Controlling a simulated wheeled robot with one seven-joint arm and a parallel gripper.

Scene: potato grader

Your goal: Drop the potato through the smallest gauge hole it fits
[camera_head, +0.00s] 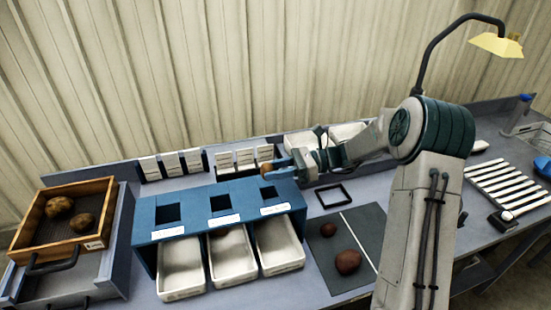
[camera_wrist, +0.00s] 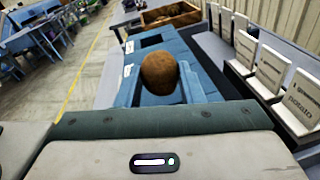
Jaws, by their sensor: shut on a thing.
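My gripper (camera_head: 272,169) is shut on a brown potato (camera_head: 266,168), held in the air above the back right part of the blue gauge box (camera_head: 190,206). In the wrist view the potato (camera_wrist: 160,74) sits between the blue fingers and hides part of the box top. The box has three square holes in its top: left (camera_head: 168,213), middle (camera_head: 220,203) and right (camera_head: 272,194). The left hole looks largest and the right smallest. Their white labels are too small to read. The held potato is nearest the right hole, apart from the box.
White bins (camera_head: 181,292) stand under the gauge box; a potato shows in the middle one. A wooden crate (camera_head: 20,236) with two potatoes is at left. Two reddish potatoes (camera_head: 348,262) lie on a dark mat (camera_head: 327,283). White cards (camera_head: 172,164) stand behind the box.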

